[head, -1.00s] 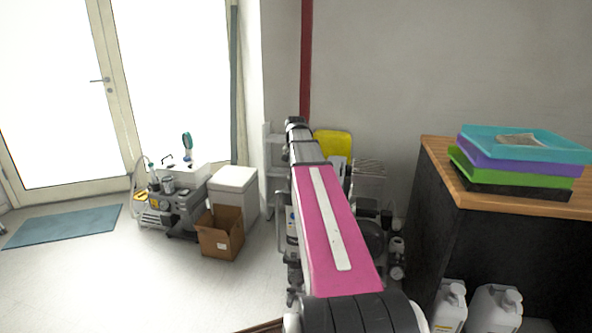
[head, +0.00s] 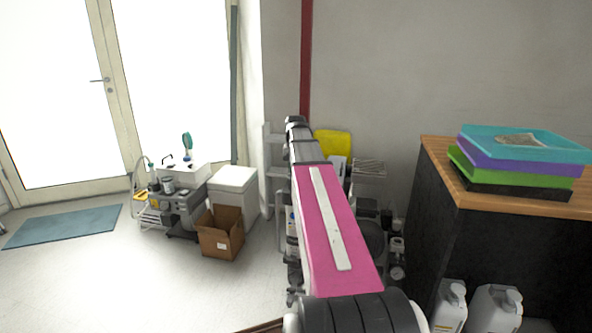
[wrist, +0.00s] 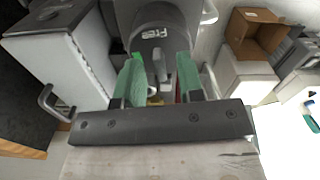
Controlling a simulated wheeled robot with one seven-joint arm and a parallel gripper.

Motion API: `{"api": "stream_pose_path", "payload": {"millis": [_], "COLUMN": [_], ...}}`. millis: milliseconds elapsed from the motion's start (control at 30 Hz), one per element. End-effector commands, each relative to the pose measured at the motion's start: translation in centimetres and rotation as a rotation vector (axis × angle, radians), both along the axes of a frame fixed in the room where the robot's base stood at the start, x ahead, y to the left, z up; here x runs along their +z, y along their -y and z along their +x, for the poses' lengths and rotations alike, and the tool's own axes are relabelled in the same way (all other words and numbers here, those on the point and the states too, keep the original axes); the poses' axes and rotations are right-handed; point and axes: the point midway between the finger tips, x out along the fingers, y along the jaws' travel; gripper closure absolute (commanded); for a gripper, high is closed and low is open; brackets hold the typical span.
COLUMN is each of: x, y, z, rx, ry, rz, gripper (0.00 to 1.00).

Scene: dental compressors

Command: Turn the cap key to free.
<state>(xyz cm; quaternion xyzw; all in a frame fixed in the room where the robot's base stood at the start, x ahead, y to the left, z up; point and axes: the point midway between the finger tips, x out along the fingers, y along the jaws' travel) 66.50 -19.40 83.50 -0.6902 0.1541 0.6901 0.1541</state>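The cap (wrist: 160,20) is a dark round piece at the top middle of the wrist view, with a white label reading "Free" (wrist: 152,31). A narrow grey bar, which looks like the cap key (wrist: 160,65), stands below the label. My gripper (wrist: 161,60) has green fingers, one on each side of this bar. A gap shows on both sides, so the fingers appear open and not closed on it. Small red and bright green patches show beside the fingers. In the head view my pink arm hides the gripper and the cap.
A white cabinet with a handle (wrist: 75,65) stands close at left in the wrist view. An open cardboard box (head: 221,233) and a white box (head: 234,190) stand on the floor. A wooden-topped counter (head: 437,155) with stacked trays is at right.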

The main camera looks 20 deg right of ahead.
Motion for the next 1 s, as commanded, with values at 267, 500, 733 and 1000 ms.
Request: {"api": "stream_pose_path", "payload": {"millis": [267,500,733,1000], "x": [3.7,7.7,10.0,10.6], "y": [0.0,0.0,0.0,0.0], "z": [0.1,0.1,0.1,0.0], "rx": [0.0,0.0,0.0,0.0], "ry": [0.002,0.002,0.001,0.0], "rz": [-0.001,-0.001,0.0,0.0], "gripper": [0.65,0.65,0.65,0.65]}}
